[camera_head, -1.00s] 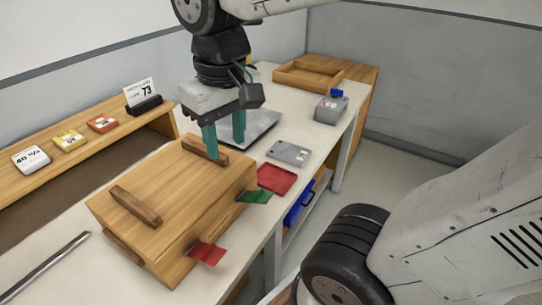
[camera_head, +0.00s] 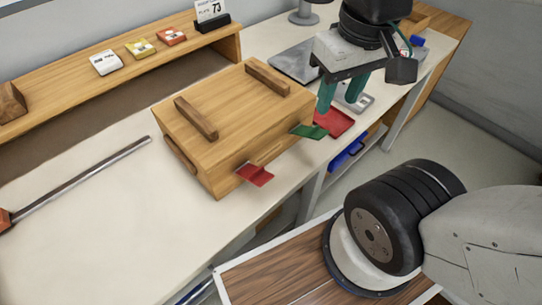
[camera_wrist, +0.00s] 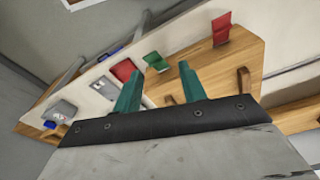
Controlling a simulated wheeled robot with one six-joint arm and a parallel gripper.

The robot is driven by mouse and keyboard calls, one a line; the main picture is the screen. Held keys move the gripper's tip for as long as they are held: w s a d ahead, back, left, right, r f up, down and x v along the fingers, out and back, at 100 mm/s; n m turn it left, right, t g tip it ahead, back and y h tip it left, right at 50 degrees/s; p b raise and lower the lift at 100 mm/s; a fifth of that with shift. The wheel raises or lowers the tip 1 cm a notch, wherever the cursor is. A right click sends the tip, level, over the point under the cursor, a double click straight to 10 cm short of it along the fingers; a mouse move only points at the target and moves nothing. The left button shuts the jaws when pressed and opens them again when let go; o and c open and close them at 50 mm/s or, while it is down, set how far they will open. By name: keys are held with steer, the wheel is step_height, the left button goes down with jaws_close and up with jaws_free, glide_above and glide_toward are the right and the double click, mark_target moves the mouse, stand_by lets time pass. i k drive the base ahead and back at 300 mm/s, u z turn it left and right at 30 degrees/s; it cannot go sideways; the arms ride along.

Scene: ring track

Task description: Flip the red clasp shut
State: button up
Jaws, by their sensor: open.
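The red clasp (camera_head: 255,174) sticks out from the front face of the wooden box (camera_head: 235,125), near its left end. In the wrist view the red clasp (camera_wrist: 221,28) shows at the top, beyond the fingers. The green clasp (camera_head: 310,131) sticks out of the same face, farther right. My gripper (camera_head: 345,95) is open and empty, with teal fingers pointing down, behind and to the right of the green clasp. In the wrist view the gripper (camera_wrist: 160,85) has a clear gap between its fingers. The red clasp is well apart from it.
A red tray (camera_head: 334,123) lies beside the box near the table's front edge. A grey plate (camera_head: 355,97) is close to the fingers. A metal bar (camera_head: 85,180) lies on the left of the table. A shelf (camera_head: 75,90) with cards runs behind. The table's front left is clear.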

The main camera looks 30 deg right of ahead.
mark_target(256, 175)
steer(key=u, duration=0.05)
steer(key=k, duration=0.5)
steer(key=z, duration=2.1)
steer(key=k, duration=1.4)
steer(key=u, duration=1.9)
